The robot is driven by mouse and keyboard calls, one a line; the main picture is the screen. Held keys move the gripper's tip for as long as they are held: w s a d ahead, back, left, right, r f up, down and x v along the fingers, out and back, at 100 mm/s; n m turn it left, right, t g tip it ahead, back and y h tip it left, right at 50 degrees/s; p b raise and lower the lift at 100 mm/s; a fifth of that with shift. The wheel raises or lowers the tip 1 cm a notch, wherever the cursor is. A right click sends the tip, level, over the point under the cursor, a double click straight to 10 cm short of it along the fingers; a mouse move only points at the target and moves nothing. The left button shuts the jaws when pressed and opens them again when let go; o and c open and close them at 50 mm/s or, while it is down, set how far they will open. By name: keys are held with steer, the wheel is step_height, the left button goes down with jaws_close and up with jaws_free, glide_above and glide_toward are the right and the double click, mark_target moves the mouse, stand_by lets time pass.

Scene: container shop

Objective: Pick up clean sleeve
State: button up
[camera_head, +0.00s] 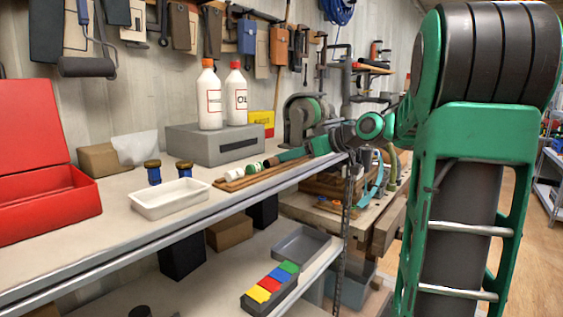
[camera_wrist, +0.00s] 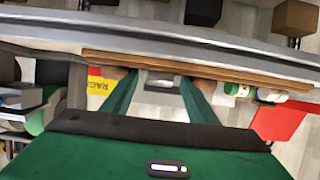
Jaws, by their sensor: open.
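A plain white cylinder (camera_head: 235,173) and a white cylinder with a green end (camera_head: 255,168) lie near the wooden strips (camera_head: 228,185) on the bench; I cannot tell for sure which is the clean sleeve. In the wrist view a white cylinder (camera_wrist: 237,90) and the green-ended one (camera_wrist: 270,95) lie right of my fingers. My gripper (camera_wrist: 159,82) is open, its two green fingers spread, with nothing seen held between them. In the head view my gripper (camera_head: 283,158) is low over the bench, right of both cylinders.
A white tray (camera_head: 172,203), two dark-blue gold-topped pieces (camera_head: 153,172) and a red open box (camera_head: 50,213) stand to the left. A grey box (camera_head: 205,149) carrying two white bottles (camera_head: 209,98) stands behind. A lower shelf (camera_head: 215,292) holds bins. The bench's front edge (camera_head: 190,220) runs close by.

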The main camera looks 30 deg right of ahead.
steer(key=shift+w, duration=0.1)
steer(key=c, duration=1.2)
steer(key=shift+r, duration=0.1)
